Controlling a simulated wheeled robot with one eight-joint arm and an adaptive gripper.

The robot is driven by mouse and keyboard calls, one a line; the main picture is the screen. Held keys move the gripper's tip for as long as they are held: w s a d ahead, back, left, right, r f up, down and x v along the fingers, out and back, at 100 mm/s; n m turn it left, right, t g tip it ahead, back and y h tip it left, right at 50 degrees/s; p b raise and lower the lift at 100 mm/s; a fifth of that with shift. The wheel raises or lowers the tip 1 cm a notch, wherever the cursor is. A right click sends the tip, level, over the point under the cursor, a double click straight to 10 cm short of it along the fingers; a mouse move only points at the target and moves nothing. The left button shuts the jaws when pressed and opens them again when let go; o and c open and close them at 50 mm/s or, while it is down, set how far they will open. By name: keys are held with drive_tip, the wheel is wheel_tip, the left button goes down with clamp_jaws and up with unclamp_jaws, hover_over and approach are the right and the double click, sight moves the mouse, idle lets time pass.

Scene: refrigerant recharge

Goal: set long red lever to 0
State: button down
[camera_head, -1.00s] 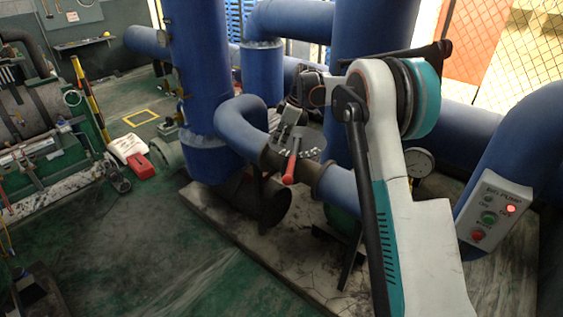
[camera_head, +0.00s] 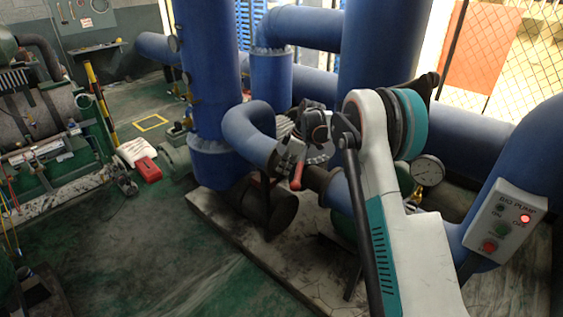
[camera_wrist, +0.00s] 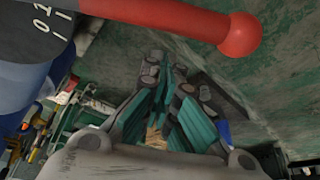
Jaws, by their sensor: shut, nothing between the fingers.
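The long red lever (camera_head: 297,176) hangs from a dial on the blue pipe in the head view, with its tip pointing down. In the wrist view the lever (camera_wrist: 165,18) runs across the top and ends in a round red knob (camera_wrist: 240,34).
Thick blue pipes (camera_head: 215,80) stand around the valve. A pressure gauge (camera_head: 428,170) and a pump control box (camera_head: 505,220) with a lit red lamp are at the right. The green floor (camera_head: 130,240) at the left front is mostly clear.

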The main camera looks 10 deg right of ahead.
drive_tip(key=shift+s+d+f, duration=0.15)
drive_tip(key=shift+s+d, duration=0.2)
drive_tip(key=shift+d, duration=0.35)
drive_tip(key=shift+d, duration=0.1)
